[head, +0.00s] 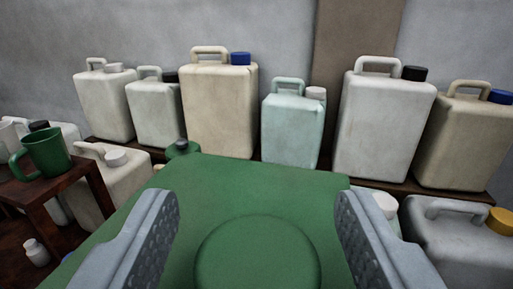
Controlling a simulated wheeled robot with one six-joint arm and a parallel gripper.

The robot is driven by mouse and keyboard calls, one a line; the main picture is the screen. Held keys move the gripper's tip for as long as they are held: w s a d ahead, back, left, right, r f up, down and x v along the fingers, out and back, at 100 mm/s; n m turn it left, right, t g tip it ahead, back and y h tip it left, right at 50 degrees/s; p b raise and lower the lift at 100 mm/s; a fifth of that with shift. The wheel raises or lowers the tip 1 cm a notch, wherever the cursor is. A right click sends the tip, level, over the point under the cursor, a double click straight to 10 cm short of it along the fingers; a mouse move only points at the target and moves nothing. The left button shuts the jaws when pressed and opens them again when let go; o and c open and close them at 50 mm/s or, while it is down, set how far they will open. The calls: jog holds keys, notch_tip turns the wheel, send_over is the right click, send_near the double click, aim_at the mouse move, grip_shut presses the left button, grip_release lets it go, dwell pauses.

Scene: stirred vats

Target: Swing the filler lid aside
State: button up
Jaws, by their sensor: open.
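A green vat top (245,185) fills the lower middle of the head view. A round, slightly raised green disc, which looks like the filler lid (258,255), lies flat on it and is cut off by the bottom edge of the picture. My gripper (256,208) is open and empty, with one grey ribbed finger on each side of the disc. I cannot tell how high the fingers are above the top. A small dark knob (181,144) stands on a green bump at the far left corner of the vat.
Several jerrycans stand in a row on a dark shelf behind the vat, including a cream one (218,105). A wooden stand (60,190) with a green mug (46,152) is at left. A grey jerrycan with a yellow cap (460,245) is at right.

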jog(key=shift+w, duration=1.2)
grip_shut()
